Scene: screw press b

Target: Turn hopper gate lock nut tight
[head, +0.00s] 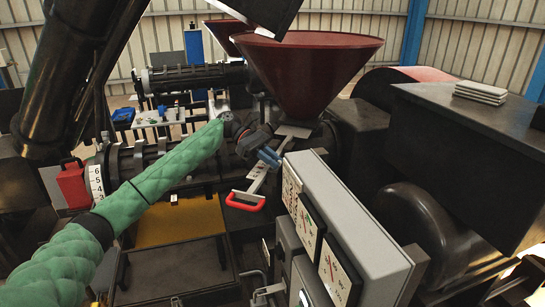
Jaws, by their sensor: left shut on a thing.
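The dark red hopper (310,75) stands over the machine, right of the middle. Below its outlet, a pale metal gate plate (257,180) with holes slopes down to a red handle (246,201). My left arm, in a green sleeve, reaches in from the left. My left gripper (269,156) has its blue fingers at the upper part of the gate plate, just under the hopper. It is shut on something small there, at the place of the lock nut. The fingers hide the nut, so its seating cannot be seen. My right gripper is not in view.
A grey control cabinet (345,225) with dials stands close to the right of the gate. A red box (73,185) sits at the left. A black machine housing (470,125) fills the right. A yellow panel (180,222) lies below my left arm.

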